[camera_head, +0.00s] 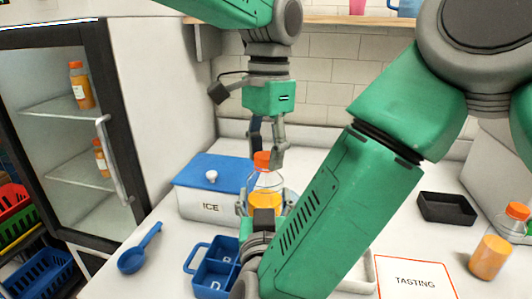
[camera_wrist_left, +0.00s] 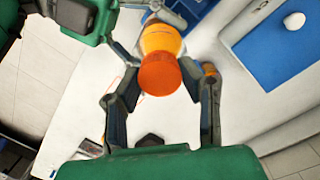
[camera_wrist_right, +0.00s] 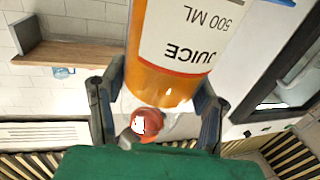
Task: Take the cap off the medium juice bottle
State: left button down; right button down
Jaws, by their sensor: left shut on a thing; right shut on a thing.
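The juice bottle (camera_head: 267,183) stands upright in the head view, with a clear upper part, orange juice and an orange cap (camera_head: 262,160). My left gripper (camera_head: 268,150) comes down from above and is shut on the cap, which sits between its fingers in the left wrist view (camera_wrist_left: 160,75). The cap is at the bottle's neck; I cannot tell whether it is loosened. My right gripper (camera_head: 265,205) is shut around the bottle's body. Its fingers flank the body in the right wrist view, where the white label (camera_wrist_right: 200,35) reads JUICE 500 ML upside down.
A white ice box (camera_head: 205,207) with a blue lid is left of the bottle. A blue scoop (camera_head: 139,249) and blue caddy (camera_head: 214,270) lie in front. A fridge (camera_head: 60,130) stands left. A black tray (camera_head: 447,208), TASTING mat (camera_head: 415,280) and another juice bottle (camera_head: 490,257) are right.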

pick_arm(q)
jog(key=shift+w+d, duration=0.1)
jog(key=c, duration=1.1)
grip_release()
jog(key=shift+o, duration=0.2)
notch_tip(320, 180, up, 4)
jog(key=shift+w+r, duration=0.1)
jog(key=shift+r, duration=0.1)
notch_tip(320, 180, up, 3)
jog(key=m, duration=0.4)
jog(key=shift+w+f+m, duration=0.1)
jog(key=shift+m, duration=0.3)
jog(key=shift+c, duration=0.4)
jog(key=shift+r+m, duration=0.2)
jog(key=shift+m, duration=0.2)
jog(key=shift+f, duration=0.1)
jog(key=f, duration=0.7)
jog(key=shift+s+a+f, duration=0.2)
jog(key=shift+s+f, duration=0.05)
jog(key=shift+s, duration=0.05)
